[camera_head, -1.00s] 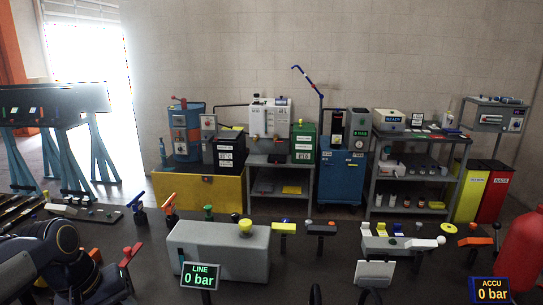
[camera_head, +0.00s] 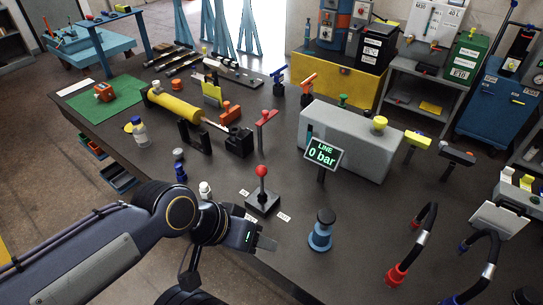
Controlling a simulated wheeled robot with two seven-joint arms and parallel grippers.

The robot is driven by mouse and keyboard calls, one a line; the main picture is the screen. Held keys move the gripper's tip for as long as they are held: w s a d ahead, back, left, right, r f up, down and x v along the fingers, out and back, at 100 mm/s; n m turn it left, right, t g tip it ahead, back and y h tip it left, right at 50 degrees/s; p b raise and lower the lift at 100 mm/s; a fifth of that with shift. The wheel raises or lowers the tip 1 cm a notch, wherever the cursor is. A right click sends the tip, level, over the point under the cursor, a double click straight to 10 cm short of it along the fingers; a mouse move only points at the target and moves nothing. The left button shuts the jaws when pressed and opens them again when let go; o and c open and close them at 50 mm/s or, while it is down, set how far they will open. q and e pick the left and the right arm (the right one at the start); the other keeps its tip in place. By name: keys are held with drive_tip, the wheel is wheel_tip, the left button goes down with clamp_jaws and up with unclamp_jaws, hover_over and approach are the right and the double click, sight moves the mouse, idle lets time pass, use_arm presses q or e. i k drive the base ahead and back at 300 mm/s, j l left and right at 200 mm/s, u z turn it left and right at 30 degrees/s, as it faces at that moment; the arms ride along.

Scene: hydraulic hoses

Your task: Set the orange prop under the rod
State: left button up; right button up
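A yellow cylinder (camera_head: 174,106) lies on the dark bench at left of centre. Its thin rod (camera_head: 216,126) reaches right to a black block (camera_head: 239,142). An orange block (camera_head: 230,112), which looks like the prop, sits on the bench just behind the rod, apart from it. A black bracket (camera_head: 196,139) stands in front of the cylinder's rod end. My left gripper (camera_head: 266,243) is low over the front of the bench, in front of a red-knobbed lever (camera_head: 262,188). Its finger gap is not clear, and I see nothing held. My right gripper is out of view.
A red T-handle (camera_head: 264,127) stands right of the black block. A white bottle (camera_head: 139,132) and small caps stand front left. A grey tank (camera_head: 350,140), a LINE display (camera_head: 322,156), a blue fitting (camera_head: 321,230) and black hoses (camera_head: 424,232) occupy the right.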

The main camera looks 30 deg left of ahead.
sight(230, 115)
drive_tip(key=j+z, duration=0.45)
drive_tip(key=k+j+z, duration=0.2)
drive_tip(key=j+z, duration=0.3)
drive_tip(key=k+j, duration=0.2)
drive_tip(key=j, duration=0.25)
drive_tip(key=k+j+z, duration=0.15)
drive_tip(key=j, duration=0.3)
drive_tip(key=k+j, duration=0.35)
drive_tip(key=k+j+z, duration=0.1)
drive_tip(key=k+j, duration=0.15)
drive_tip(key=j, duration=1.1)
drive_tip(key=i, duration=0.05)
